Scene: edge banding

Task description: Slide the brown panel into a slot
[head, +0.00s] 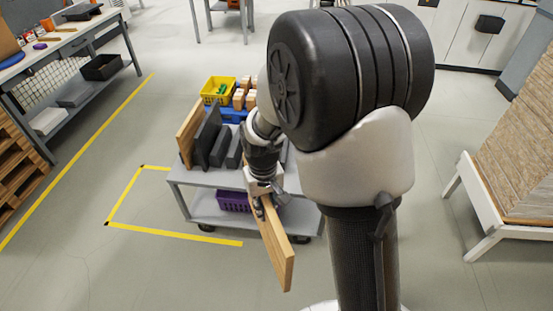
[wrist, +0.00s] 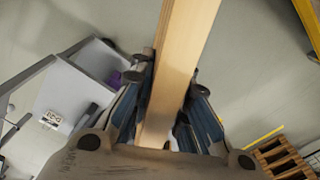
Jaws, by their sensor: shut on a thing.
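The brown panel (head: 277,246) is a flat light-wood board in my gripper (head: 260,203), held in front of the grey cart and tilted down toward the lower right. In the wrist view the panel (wrist: 180,60) runs up between both fingers of my gripper (wrist: 170,90), which press on its two sides. Dark upright dividers (head: 209,137) form slots on the cart top. Another brown panel (head: 188,130) stands upright at the left end of the dividers. My arm hides the right part of the dividers.
The grey cart (head: 190,184) carries a yellow bin (head: 217,84) and wooden blocks (head: 245,95) at the back. A purple basket (head: 233,201) is on its lower shelf. A workbench (head: 72,45) stands left, a white-framed rack (head: 520,165) right. The floor in front is clear.

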